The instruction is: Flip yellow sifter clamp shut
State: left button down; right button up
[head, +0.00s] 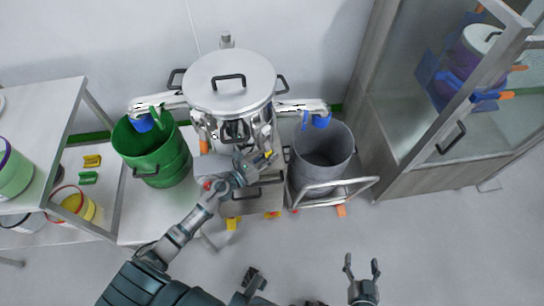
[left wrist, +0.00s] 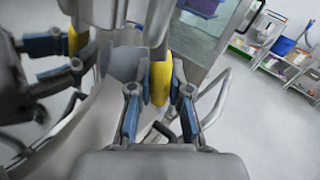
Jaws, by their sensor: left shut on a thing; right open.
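The steel sifter (head: 232,100) with its round lid stands against the back wall. A yellow clamp handle (left wrist: 161,80) hangs down between the fingers of my left gripper (left wrist: 158,98) in the left wrist view. My left gripper is shut on this handle. In the head view my left gripper (head: 262,161) is at the sifter's lower front, and little of the yellow clamp (head: 268,154) shows past it. A second yellow handle (left wrist: 76,40) shows at the left of the left wrist view. My right gripper (head: 361,270) is open and empty over the floor, apart from the sifter.
A green drum (head: 165,155) stands left of the sifter and a grey bin (head: 322,155) on a cart stands right. A glass-door cabinet (head: 440,130) is at the right. A table (head: 45,105) with containers is at the left. The floor at the front right is clear.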

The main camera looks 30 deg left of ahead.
pick_arm(q)
jog(key=shift+a+f, duration=0.15)
jog(key=shift+f, duration=0.05)
dwell(0.3)
jog(key=c, duration=1.1)
grip_release()
jog(key=shift+a, duration=0.1)
jog(key=shift+r, duration=0.2)
